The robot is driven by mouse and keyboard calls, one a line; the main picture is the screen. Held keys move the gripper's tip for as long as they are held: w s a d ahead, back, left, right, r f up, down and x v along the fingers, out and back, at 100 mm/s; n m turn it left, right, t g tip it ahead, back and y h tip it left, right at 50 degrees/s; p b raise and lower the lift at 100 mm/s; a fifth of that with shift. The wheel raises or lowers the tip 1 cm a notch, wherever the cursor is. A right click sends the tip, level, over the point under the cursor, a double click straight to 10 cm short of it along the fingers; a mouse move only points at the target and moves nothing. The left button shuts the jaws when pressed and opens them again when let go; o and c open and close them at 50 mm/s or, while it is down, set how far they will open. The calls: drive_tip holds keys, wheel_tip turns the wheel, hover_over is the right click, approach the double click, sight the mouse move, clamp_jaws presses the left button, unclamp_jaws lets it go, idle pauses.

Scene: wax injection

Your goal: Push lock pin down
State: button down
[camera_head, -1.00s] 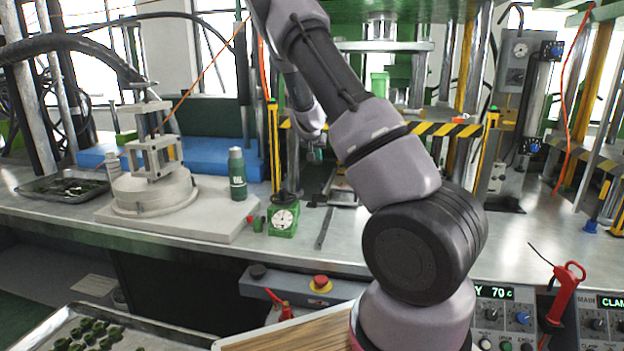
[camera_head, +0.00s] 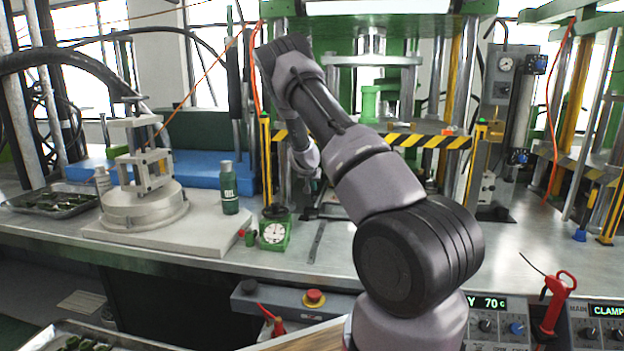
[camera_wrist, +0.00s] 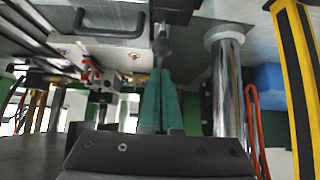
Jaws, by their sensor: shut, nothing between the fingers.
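In the wrist view, my gripper (camera_wrist: 160,73) shows two teal fingers pressed together, shut and empty. Their tips are close to a grey round-ended pin (camera_wrist: 162,46) at the upper middle, which looks like the lock pin. I cannot tell whether the tips touch it. A dark block lies just beyond the pin, and a dark bar handle (camera_wrist: 108,34) is to its left. In the head view my arm reaches into the press (camera_head: 372,60) behind the bench. My wrist hides most of that spot, and the lock pin cannot be made out there.
A polished column (camera_wrist: 228,90) stands close right of my fingers in the wrist view, with a yellow-black striped post (camera_wrist: 298,70) further right. In the head view, a green dial gauge (camera_head: 274,232), an oil bottle (camera_head: 229,190) and a grey fixture (camera_head: 144,205) stand left on the bench.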

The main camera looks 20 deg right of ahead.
sight(314, 197)
drive_tip(key=shift+f, duration=0.9)
drive_tip(key=shift+s+f, duration=0.1)
drive_tip(key=shift+f, duration=1.35)
drive_tip(key=shift+r, duration=0.25)
drive_tip(key=w+d+r+v, duration=0.1)
drive_tip(key=r+v, duration=0.1)
drive_tip(key=v, duration=1)
drive_tip(key=shift+r, duration=0.2)
